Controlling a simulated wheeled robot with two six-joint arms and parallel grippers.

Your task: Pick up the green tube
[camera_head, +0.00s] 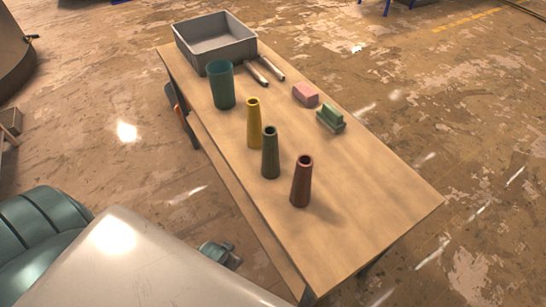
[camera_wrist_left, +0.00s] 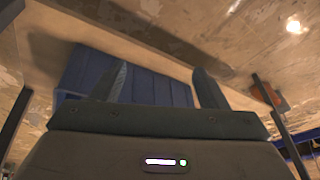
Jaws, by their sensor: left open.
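The green tube (camera_head: 270,152) is dark green, tapered and hollow at the top. It stands upright on the wooden table (camera_head: 372,215), between the yellow tube (camera_head: 254,124) and the red-brown tube (camera_head: 301,182). My left gripper (camera_wrist_left: 164,78) shows in the left wrist view with its two dark fingers apart and nothing between them. No tube shows in that view, so the gap from the gripper to the green tube cannot be told. My right gripper is not in view.
A teal cup (camera_head: 221,86) and a grey bin (camera_head: 215,42) stand at the table's far end. A pink block (camera_head: 305,94) and a green stepped block (camera_head: 330,118) lie to the right. A blue box (camera_wrist_left: 150,88) shows beyond my left fingers. The table's near end is clear.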

